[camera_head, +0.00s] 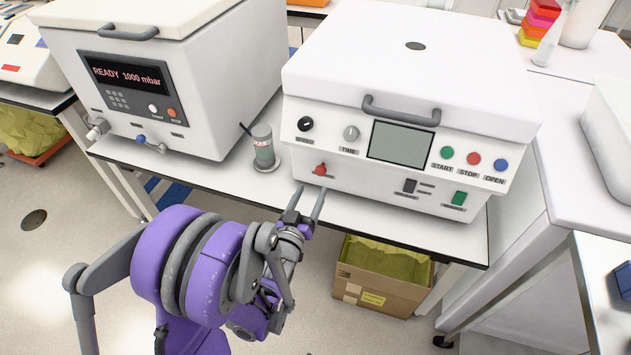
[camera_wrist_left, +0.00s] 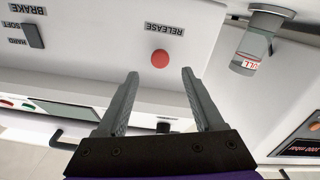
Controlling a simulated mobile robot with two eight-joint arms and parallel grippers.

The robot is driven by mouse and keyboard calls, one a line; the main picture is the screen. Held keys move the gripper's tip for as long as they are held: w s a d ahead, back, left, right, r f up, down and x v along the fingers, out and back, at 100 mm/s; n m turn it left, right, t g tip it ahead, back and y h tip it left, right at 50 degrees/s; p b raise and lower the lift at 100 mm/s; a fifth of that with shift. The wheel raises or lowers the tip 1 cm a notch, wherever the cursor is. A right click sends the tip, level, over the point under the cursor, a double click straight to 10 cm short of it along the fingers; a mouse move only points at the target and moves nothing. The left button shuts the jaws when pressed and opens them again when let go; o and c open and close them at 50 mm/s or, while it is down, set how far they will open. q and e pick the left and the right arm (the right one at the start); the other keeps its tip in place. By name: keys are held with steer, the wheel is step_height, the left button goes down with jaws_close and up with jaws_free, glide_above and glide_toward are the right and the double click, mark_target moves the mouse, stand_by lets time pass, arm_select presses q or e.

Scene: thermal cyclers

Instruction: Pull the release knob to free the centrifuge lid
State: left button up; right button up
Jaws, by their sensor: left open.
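The centrifuge (camera_head: 400,80) is a white box with a closed lid, a grey handle (camera_head: 400,110) and a front panel. The red release knob (camera_head: 320,169) sits low on the left of that panel. In the left wrist view the knob (camera_wrist_left: 160,58) shows as a red disc beside the word RELEASE, with the picture upside down. My left gripper (camera_head: 311,197) is open and empty, in front of and below the knob. In the left wrist view its two fingers (camera_wrist_left: 159,82) point toward the knob, which appears between and beyond their tips. My right gripper is not in view.
A labelled cylindrical container (camera_head: 264,148) stands left of the knob, close to the centrifuge. A white vacuum unit (camera_head: 160,70) reading READY 1000 mbar stands further left. A cardboard box (camera_head: 380,280) with a yellow liner is under the table. The table front edge (camera_head: 400,232) runs below the centrifuge.

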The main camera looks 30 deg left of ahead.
arm_select(q)
steer(key=v, duration=0.4)
steer(key=shift+s, duration=0.15)
stand_by(0.4)
